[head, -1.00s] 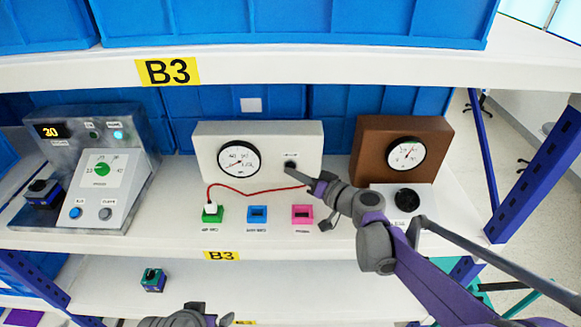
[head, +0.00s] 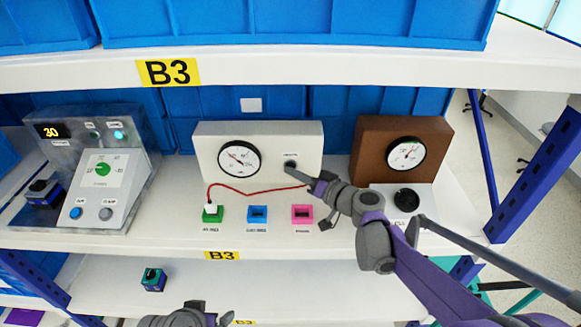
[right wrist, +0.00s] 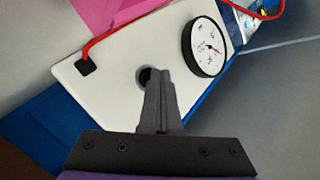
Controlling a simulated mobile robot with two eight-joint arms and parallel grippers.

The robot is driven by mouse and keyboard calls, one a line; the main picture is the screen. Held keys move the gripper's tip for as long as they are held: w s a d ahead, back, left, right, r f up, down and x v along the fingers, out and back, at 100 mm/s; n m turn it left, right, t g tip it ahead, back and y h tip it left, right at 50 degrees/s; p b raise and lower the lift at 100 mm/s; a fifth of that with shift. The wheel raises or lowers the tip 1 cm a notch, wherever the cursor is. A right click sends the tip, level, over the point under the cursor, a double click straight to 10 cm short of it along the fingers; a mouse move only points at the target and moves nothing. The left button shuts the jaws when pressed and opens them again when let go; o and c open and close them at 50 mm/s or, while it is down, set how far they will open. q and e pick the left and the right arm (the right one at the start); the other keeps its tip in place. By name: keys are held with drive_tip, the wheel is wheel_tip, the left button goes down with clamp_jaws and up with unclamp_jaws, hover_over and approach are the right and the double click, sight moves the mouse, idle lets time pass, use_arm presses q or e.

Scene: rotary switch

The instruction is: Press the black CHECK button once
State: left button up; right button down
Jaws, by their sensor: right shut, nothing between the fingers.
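A white box (head: 260,132) with a round dial (head: 239,159) stands on the shelf. A round black button (head: 290,165) is on its front, right of the dial, under a label too small to read. My right gripper (head: 312,183) is shut and empty, just in front of the button. In the right wrist view, the closed fingers (right wrist: 157,76) point at the black button (right wrist: 144,77) and partly cover it. I cannot tell whether they touch. Part of my left gripper (head: 190,317) shows at the bottom edge; its fingers are unclear.
A grey control panel (head: 136,190) with a lit display reading 30 stands left. A brown box (head: 370,140) with a gauge stands right, behind a black knob (head: 406,199). Green (head: 213,214), blue (head: 257,214) and pink (head: 302,214) sockets sit in front; a red cable (head: 250,194) runs from the green one.

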drive_tip(key=shift+s, duration=0.6)
drive_tip(key=shift+s, duration=0.1)
drive_tip(key=shift+s+p, duration=0.3)
drive_tip(key=shift+s, duration=2.1)
